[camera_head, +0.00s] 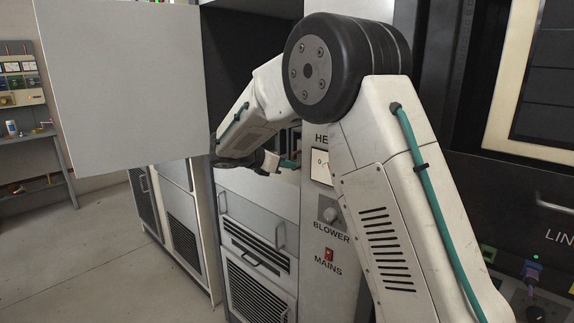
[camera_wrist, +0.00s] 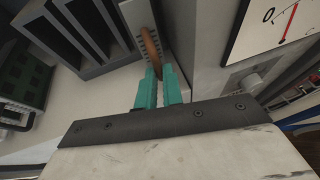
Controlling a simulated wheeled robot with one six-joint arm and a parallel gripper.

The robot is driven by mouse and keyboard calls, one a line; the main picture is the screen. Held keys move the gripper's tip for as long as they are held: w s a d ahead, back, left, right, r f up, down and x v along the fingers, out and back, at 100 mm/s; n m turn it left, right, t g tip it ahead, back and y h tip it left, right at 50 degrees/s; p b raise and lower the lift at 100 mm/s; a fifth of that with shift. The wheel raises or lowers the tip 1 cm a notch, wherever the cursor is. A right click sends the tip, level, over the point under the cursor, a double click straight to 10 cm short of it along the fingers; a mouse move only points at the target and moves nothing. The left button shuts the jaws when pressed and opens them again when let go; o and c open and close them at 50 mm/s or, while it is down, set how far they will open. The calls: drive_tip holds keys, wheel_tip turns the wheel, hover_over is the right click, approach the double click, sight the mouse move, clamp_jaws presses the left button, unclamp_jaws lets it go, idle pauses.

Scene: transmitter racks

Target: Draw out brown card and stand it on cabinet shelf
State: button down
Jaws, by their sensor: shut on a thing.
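My gripper (camera_wrist: 158,86) shows its two teal fingers close together in the wrist view, shut on a narrow brown thing (camera_wrist: 151,45) seen nearly edge-on, which looks like the brown card. The brown thing points away from the fingertips beside a light grey strip; whether it still sits in a slot I cannot tell. In the head view my gripper (camera_head: 287,163) is small at the cabinet opening, partly behind my arm. The cabinet shelf (camera_wrist: 65,110) appears as a pale surface left of the fingers, with a dark slotted rack (camera_wrist: 92,32) on it.
A green circuit board (camera_wrist: 22,78) with a handle is at the left of the wrist view. A dial meter (camera_wrist: 275,25) is close on the right. An open pale door panel (camera_head: 130,85) stands left of the cabinet. The floor (camera_head: 95,255) at left is clear.

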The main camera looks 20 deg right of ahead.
drive_tip(key=shift+a, duration=0.15)
drive_tip(key=shift+s+a, duration=0.3)
drive_tip(key=shift+a, duration=0.3)
drive_tip(key=c, duration=1.5)
unclamp_jaws()
drive_tip(key=shift+o, duration=0.2)
drive_tip(key=shift+a, duration=0.1)
drive_tip(key=v, duration=1.1)
drive_tip(key=shift+a+r, duration=0.15)
drive_tip(key=shift+a, duration=0.2)
